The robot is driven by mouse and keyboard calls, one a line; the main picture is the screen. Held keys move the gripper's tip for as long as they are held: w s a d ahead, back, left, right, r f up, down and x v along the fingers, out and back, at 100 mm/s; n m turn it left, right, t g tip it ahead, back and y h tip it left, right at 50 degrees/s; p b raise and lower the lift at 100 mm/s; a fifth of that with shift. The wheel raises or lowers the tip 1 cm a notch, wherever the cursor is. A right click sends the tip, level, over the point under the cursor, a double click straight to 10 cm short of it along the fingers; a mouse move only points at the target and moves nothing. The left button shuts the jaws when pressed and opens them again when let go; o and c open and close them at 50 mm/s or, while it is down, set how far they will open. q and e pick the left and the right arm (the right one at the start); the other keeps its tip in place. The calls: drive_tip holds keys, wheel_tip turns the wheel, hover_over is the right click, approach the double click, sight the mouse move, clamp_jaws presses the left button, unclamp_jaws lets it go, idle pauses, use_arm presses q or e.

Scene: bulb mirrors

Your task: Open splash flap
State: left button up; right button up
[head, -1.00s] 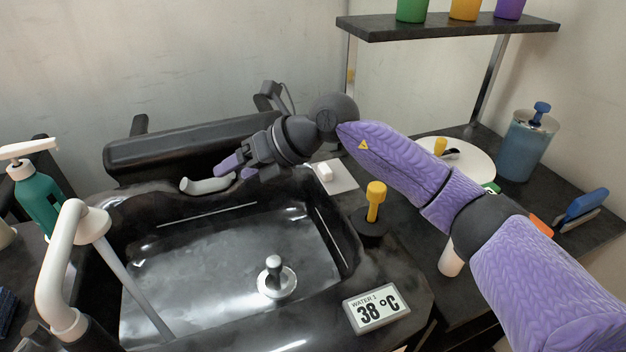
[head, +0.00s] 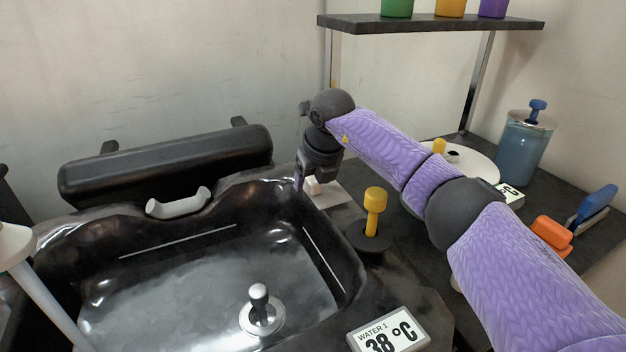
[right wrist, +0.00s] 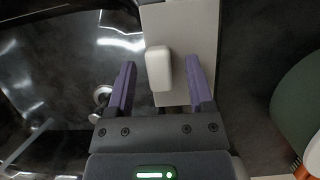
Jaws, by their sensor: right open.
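A pale grey plate (head: 335,195) lies on the dark counter just right of the basin. A small white rounded block (head: 312,186) sits on it; this looks like the splash flap, but no label shows. My right gripper (head: 305,184) points down over the plate, partly hiding it. In the right wrist view, its purple fingers (right wrist: 160,65) are open, with the white block (right wrist: 158,68) in the gap between them, closer to the left finger. The plate (right wrist: 190,40) extends beyond. Whether the fingers are level with the block is unclear. My left gripper is out of view.
The black basin (head: 345,250) is at left, with a white curved handle (head: 180,204) and black padded roll (head: 165,165) behind. A yellow knob (head: 375,200) stands close right of the plate. A shelf (head: 430,24) hangs above; a blue jar (head: 522,150) stands right.

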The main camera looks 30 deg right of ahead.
clamp_jaws()
idle(1.3)
